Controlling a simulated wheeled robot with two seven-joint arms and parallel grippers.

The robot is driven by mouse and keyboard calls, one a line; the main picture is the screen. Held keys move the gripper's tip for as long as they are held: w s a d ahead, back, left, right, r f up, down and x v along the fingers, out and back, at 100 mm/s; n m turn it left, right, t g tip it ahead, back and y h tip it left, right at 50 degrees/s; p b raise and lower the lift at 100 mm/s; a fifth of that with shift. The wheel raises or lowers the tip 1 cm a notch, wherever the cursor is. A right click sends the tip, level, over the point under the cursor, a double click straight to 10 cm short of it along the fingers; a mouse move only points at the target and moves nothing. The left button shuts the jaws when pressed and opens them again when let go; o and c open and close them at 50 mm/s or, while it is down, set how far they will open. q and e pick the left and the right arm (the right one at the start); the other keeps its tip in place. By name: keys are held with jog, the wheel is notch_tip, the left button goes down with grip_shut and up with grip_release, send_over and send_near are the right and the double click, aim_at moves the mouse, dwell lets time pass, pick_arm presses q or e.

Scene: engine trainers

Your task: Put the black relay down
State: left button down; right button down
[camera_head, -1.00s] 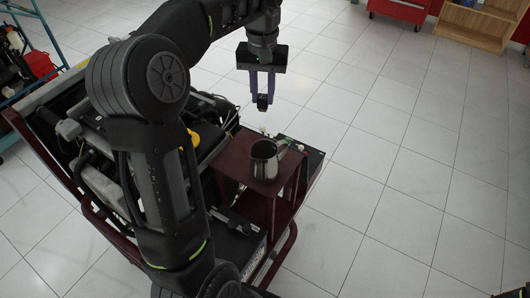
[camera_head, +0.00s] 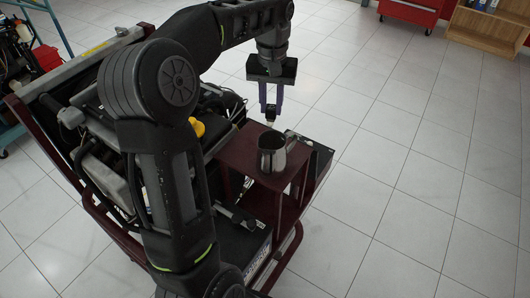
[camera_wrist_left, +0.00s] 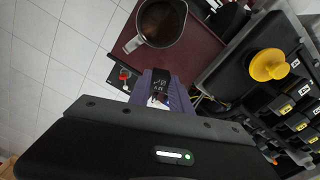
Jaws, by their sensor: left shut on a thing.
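My left gripper (camera_head: 271,108) is shut on the black relay (camera_wrist_left: 161,84) and points downward. In the left wrist view the relay sits between the purple fingers (camera_wrist_left: 161,92). In the head view the gripper hangs just behind the steel pitcher (camera_head: 271,153), near the rear edge of the dark red stand (camera_head: 240,152). The relay is small and dark there, and I cannot tell whether it touches anything below. My right gripper is not in view.
The pitcher, with brown contents (camera_wrist_left: 160,20), stands close to the gripper. The engine with a yellow cap (camera_head: 197,127) lies left of the stand. In the wrist view, a black box with yellow-labelled relays (camera_wrist_left: 290,105) is at right. Open tiled floor lies right.

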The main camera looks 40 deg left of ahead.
aim_at(271, 117)
pick_arm(q)
jog(key=shift+f, duration=3.1)
jog(key=shift+p, duration=0.3)
notch_tip(271, 117, down, 4)
jog(key=shift+r, duration=0.25)
jog(key=shift+f, duration=0.15)
jog(key=shift+f, duration=0.2)
jog(key=c, duration=1.2)
grip_release()
jog(key=shift+r, duration=0.1)
